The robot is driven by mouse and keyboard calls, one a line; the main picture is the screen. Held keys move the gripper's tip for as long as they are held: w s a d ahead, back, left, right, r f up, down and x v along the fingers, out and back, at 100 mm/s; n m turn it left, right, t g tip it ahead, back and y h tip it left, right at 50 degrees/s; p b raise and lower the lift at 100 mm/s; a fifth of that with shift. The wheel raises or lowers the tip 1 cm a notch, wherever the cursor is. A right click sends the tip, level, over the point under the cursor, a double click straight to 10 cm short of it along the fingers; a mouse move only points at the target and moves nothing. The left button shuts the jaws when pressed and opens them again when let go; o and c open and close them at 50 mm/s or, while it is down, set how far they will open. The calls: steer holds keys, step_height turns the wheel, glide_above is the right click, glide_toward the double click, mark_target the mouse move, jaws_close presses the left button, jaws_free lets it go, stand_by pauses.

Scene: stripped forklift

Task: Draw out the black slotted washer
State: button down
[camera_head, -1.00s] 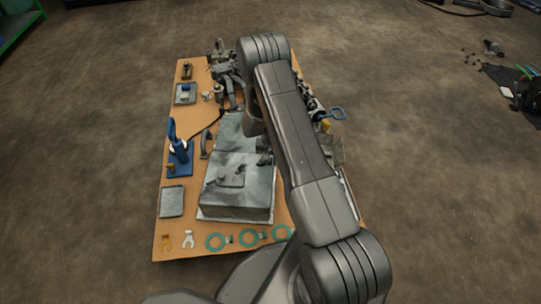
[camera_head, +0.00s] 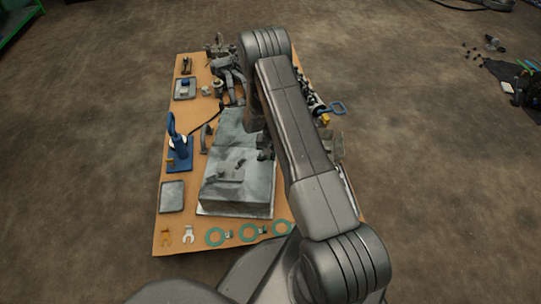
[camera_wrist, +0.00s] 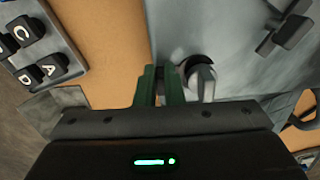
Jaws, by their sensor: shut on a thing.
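My gripper (camera_wrist: 161,70) shows in the wrist view with its two dark green fingers close together, shut on a thin dark piece beside a grey metal post (camera_wrist: 203,82). A black curved rim (camera_wrist: 189,62), which looks like the black slotted washer, lies around the back of the post at the right fingertip. The fingers and the post hide most of it, so its slot cannot be seen. The post rises from a grey metal surface (camera_wrist: 226,40). In the head view my arm hides the gripper, and I cannot make out the washer there.
In the wrist view a grey tray (camera_wrist: 68,52) of black lettered blocks lies left, and a dark fitting (camera_wrist: 285,32) stands right. In the head view the crowded orange board (camera_head: 200,243) holds a blue stand (camera_head: 179,155) and several green rings (camera_head: 249,233). Open floor surrounds it.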

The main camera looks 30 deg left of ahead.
steer(key=shift+w+d, duration=0.3)
steer(key=shift+d, duration=0.3)
steer(key=shift+w+d, duration=0.15)
steer(key=shift+d, duration=0.15)
steer(key=shift+w+d, duration=0.25)
steer(key=shift+d, duration=0.2)
steer(key=shift+w+d+b, duration=0.15)
steer(key=shift+d+b, duration=0.2)
stand_by(0.4)
steer(key=shift+w+d+r, duration=0.1)
steer(key=shift+w+d, duration=0.1)
steer(key=shift+d, duration=0.2)
step_height(320, 180, up, 7)
steer(key=p, duration=0.3)
stand_by(0.7)
